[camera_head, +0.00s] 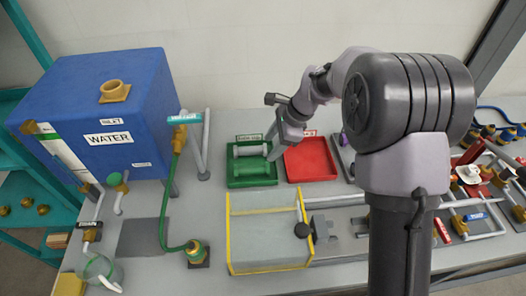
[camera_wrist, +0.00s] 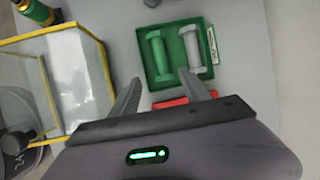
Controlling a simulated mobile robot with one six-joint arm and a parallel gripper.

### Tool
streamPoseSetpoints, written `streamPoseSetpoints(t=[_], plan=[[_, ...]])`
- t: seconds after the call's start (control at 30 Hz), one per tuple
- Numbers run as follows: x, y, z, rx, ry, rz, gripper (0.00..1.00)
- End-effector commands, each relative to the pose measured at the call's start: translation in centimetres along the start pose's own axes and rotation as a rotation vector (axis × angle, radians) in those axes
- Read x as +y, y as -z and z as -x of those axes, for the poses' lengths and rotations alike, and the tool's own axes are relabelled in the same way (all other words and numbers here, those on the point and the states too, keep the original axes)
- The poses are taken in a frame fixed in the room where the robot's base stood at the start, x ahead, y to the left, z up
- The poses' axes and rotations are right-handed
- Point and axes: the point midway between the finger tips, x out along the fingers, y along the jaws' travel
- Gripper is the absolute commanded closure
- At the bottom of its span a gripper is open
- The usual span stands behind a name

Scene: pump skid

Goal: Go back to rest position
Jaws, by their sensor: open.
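My gripper (camera_wrist: 160,79) is open in the wrist view, with its two fingers apart and nothing between them. In the head view my gripper (camera_head: 275,130) is small, at the end of my raised arm, above the bench near the two trays. The green tray (camera_wrist: 174,48) lies beyond the fingertips in the wrist view. It holds a green spool-shaped part (camera_wrist: 158,56) and a grey one (camera_wrist: 192,48), side by side. The green tray also shows in the head view (camera_head: 252,184).
The red tray (camera_head: 311,160) lies right of the green one. A yellow-edged clear box (camera_head: 268,240) stands in front. A blue water tank (camera_head: 105,110) stands at the left, with a green hose (camera_head: 164,215) beside it. Pipes and valves crowd the right. My arm hides part of the bench.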

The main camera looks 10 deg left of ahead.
Motion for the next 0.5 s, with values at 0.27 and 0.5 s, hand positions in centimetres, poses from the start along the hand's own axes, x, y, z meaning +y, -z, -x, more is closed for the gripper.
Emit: streamPoseSetpoints(t=[0.27,0.5], plan=[[0.0,0.0,2.2,0.0,0.0,-0.001,0.45],[3.1,-0.1,8.6,0.055,0.069,0.169,0.45]])
